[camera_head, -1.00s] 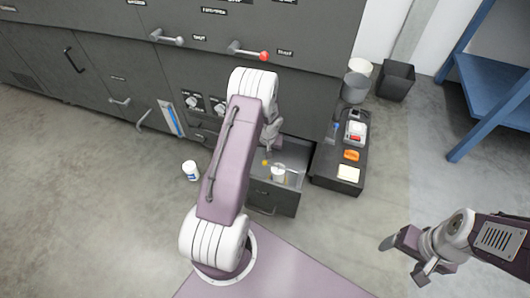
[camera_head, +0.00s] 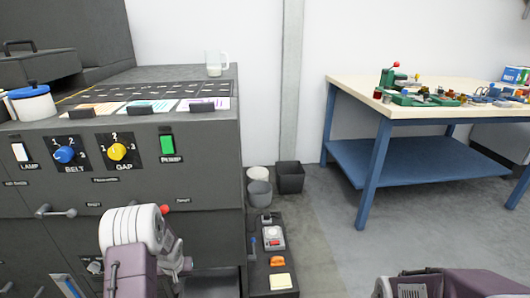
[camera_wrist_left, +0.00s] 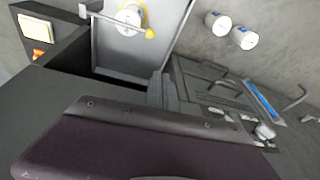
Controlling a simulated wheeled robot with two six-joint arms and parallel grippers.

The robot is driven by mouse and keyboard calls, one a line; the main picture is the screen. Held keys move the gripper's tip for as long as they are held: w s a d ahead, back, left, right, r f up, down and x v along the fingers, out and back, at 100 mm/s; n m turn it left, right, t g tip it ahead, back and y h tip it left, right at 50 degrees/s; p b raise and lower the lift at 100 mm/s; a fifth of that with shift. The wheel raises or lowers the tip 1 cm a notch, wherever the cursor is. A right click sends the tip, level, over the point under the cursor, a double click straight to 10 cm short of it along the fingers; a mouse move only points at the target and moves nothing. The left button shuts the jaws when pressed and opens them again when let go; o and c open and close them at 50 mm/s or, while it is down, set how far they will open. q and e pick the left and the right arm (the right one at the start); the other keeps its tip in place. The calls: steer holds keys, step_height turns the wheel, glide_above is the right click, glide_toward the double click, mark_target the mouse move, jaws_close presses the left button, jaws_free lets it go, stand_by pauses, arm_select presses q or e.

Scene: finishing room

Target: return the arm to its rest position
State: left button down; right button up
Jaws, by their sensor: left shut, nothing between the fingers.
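My left arm (camera_head: 131,265) comes in at the lower left of the head view, in front of the dark machine cabinet (camera_head: 215,215). My left gripper (camera_head: 182,262) is partly hidden behind the arm's white joint. In the left wrist view its shut, empty fingers (camera_wrist_left: 163,92) show near the open drawer (camera_wrist_left: 105,55).
A low dark stand (camera_head: 259,240) with small items is right of the cabinet, with bins (camera_head: 290,177) behind it. A blue-legged workbench (camera_head: 400,115) stands at the right. Floor between stand and bench is clear.

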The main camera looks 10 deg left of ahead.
arm_select(q)
steer(key=w+d+r+m+t, duration=0.1)
steer(key=d+r+m+t, duration=0.1)
steer(key=d+r, duration=1)
steer(key=s+d+r+m+g+h, duration=0.1)
steer(key=s+d+g, duration=0.15)
steer(key=s, duration=0.65)
steer(key=s+d+g+h, duration=0.1)
steer(key=s+d, duration=0.3)
steer(key=s, duration=0.6)
step_height(320, 180, up, 38)
steer(key=m+p, duration=0.1)
steer(key=p, duration=3.7)
steer(key=shift+w+d+r, duration=0.2)
